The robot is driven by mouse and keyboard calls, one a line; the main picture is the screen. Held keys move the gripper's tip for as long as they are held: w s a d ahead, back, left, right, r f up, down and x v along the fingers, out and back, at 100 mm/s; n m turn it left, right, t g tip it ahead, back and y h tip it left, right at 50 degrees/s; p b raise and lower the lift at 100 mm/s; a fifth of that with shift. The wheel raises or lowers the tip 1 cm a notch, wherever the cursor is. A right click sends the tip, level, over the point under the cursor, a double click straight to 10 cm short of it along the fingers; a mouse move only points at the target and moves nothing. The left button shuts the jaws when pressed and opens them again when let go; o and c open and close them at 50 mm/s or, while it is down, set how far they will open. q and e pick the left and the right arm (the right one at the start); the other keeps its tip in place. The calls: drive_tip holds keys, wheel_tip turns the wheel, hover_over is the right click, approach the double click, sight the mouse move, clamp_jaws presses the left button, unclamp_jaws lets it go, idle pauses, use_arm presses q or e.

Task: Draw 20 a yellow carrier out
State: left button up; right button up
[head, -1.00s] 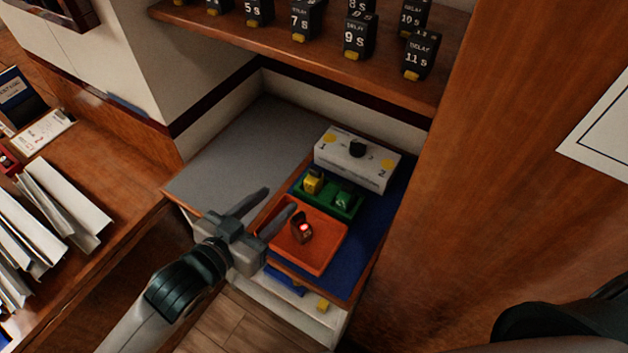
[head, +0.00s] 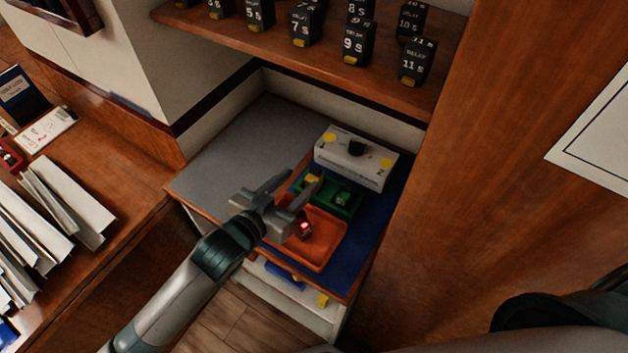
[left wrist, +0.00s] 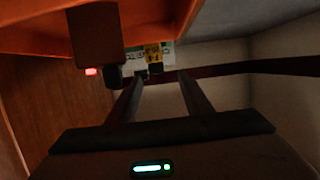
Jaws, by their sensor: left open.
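The yellow carrier (head: 313,179) stands at the left end of the green tray (head: 349,211), partly hidden by a finger of my left gripper. A green carrier (head: 342,200) is beside it. My left gripper (head: 300,182) is open and empty, its fingers pointing towards the yellow carrier; I cannot tell whether they touch it. In the left wrist view a small yellow piece (left wrist: 153,53), probably the carrier, shows beyond the fingertips. My right gripper is not in view.
An orange tray (head: 325,257) in front holds a dark block with a red light (head: 304,229). A white box (head: 352,168) marked 1 and 2 stands behind. A shelf (head: 385,85) with several numbered delay blocks hangs above. The grey counter (head: 235,145) at left is clear.

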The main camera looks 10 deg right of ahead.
sight(314, 171)
use_arm(q)
drive_tip(key=p+x, duration=0.1)
drive_tip(key=x, duration=0.2)
drive_tip(key=shift+d+r+p, duration=0.1)
drive_tip(key=shift+d+p, duration=0.3)
drive_tip(key=shift+d, duration=0.1)
drive_tip(key=shift+w+d+f, duration=0.35)
drive_tip(key=shift+w+d, duration=0.1)
clamp_jaws()
